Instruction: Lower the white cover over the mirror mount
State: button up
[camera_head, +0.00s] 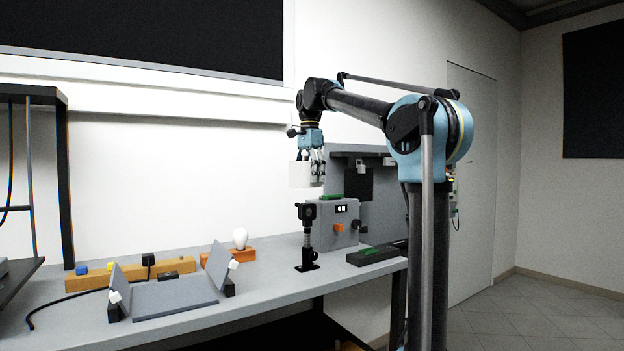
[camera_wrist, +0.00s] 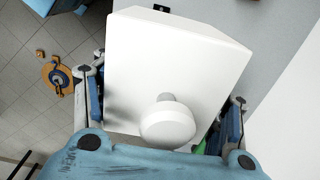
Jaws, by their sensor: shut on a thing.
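The white cover (camera_head: 301,174) is a box held up in the air above the bench. My gripper (camera_head: 317,168) is shut on it. In the wrist view the cover (camera_wrist: 165,60) fills the middle, with a round white knob (camera_wrist: 168,122) facing the camera, and a finger shows at each side. The mirror mount (camera_head: 307,212) is a small black holder on top of an upright post with a black foot on the bench. The cover is above the mount, with a visible gap between them. In the wrist view I cannot make out the mount.
A grey box (camera_head: 335,226) with a green top stands close behind and right of the post. A black tray (camera_head: 376,254) lies right of it. A bulb (camera_head: 240,238) on an orange block and a grey folded-panel stand (camera_head: 174,297) are left. The grey bench (camera_head: 255,299) is bare in front.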

jog(key=shift+w+d, duration=0.15)
jog(key=shift+d, duration=0.05)
send_near(311, 214)
jog(key=shift+w+f, duration=0.35)
jog(key=shift+w, duration=0.25)
jog(key=shift+w+f, duration=0.35)
jog(key=shift+w, duration=0.25)
jog(key=shift+a+f, duration=0.1)
dwell(0.5)
jog(key=shift+f, duration=4.1)
jog(key=shift+f, duration=0.3)
jog(key=o, duration=1.7)
